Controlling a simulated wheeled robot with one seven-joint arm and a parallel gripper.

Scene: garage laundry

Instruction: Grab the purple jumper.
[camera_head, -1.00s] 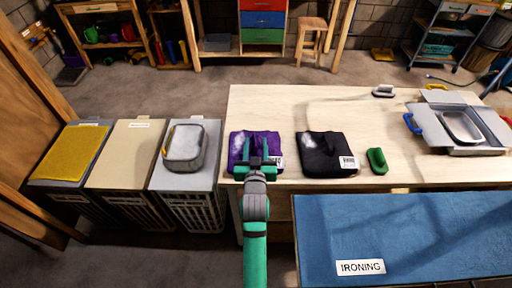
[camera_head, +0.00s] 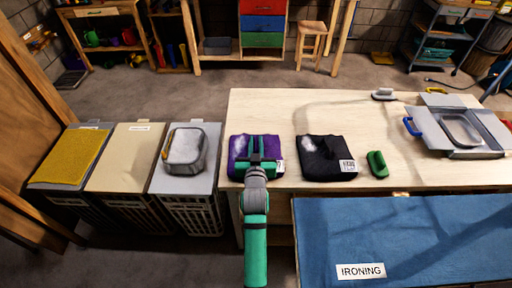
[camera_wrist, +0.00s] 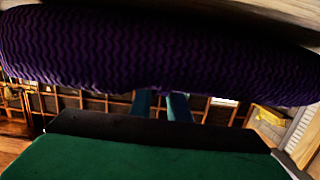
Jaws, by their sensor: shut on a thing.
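The purple jumper (camera_head: 240,146) is folded at the left end of the wooden table (camera_head: 262,104), with a pale patch on its upper left and a white tag at its right edge. My gripper (camera_head: 257,165) is at its front middle, shut on its cloth. In the wrist view the jumper (camera_wrist: 150,50) fills the upper part, dark purple with wavy lines. The gripper fingers (camera_wrist: 162,106) reach to its lower edge, and their tips are hidden by it. I cannot tell whether the jumper is clear of the table.
A folded black garment (camera_head: 325,158) and a green brush (camera_head: 377,163) lie to the right. A grey box (camera_head: 466,128) sits farther right. Lidded hampers (camera_head: 123,160) stand left, one bearing a grey container (camera_head: 184,146). A blue ironing surface (camera_head: 410,235) is in front at right.

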